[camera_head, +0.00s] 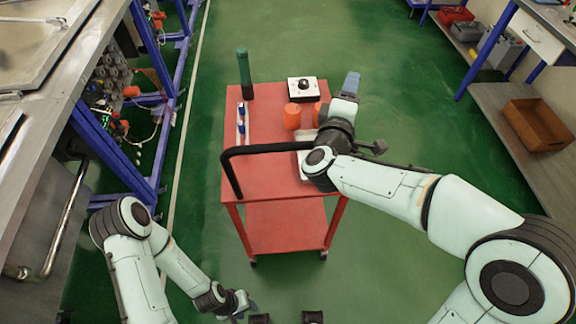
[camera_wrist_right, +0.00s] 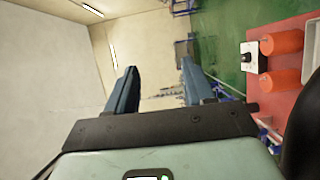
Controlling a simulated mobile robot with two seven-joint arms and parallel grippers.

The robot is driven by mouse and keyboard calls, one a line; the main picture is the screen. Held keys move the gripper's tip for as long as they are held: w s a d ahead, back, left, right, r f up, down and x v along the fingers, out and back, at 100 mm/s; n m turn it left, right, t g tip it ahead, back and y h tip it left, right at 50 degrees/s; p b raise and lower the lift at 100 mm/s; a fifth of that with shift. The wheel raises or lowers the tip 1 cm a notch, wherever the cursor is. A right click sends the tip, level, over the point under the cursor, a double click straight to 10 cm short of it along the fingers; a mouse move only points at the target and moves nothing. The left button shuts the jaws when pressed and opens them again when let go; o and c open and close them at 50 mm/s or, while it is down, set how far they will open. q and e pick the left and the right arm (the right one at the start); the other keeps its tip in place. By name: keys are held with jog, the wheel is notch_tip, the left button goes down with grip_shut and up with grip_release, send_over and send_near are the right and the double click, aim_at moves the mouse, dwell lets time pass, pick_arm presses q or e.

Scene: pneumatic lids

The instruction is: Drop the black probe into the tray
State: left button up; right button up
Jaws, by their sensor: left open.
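My right gripper (camera_head: 350,84) is raised over the far right side of the red cart, above the floor beyond its edge. In the right wrist view its two blue fingers (camera_wrist_right: 158,84) stand apart with nothing between them. My left gripper (camera_head: 246,304) is low in front of the cart, open, small in the picture. A white flat thing (camera_head: 303,160), perhaps the tray, is on the cart, mostly hidden under my right arm. I cannot pick out a black probe for sure. A white box with a black knob (camera_head: 303,90) stands at the cart's back and shows in the right wrist view (camera_wrist_right: 251,57).
The red cart (camera_head: 262,180) has a black handle (camera_head: 233,172). On it stand a dark green bottle (camera_head: 244,72), blue-and-white small items (camera_head: 241,120) and orange cylinders (camera_head: 292,116). Benches line both sides; a brown crate (camera_head: 536,125) sits on the right one. Green floor is free around the cart.

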jog(key=v, duration=1.3)
jog(key=shift+s+b, duration=0.2)
jog(key=shift+b, duration=0.2)
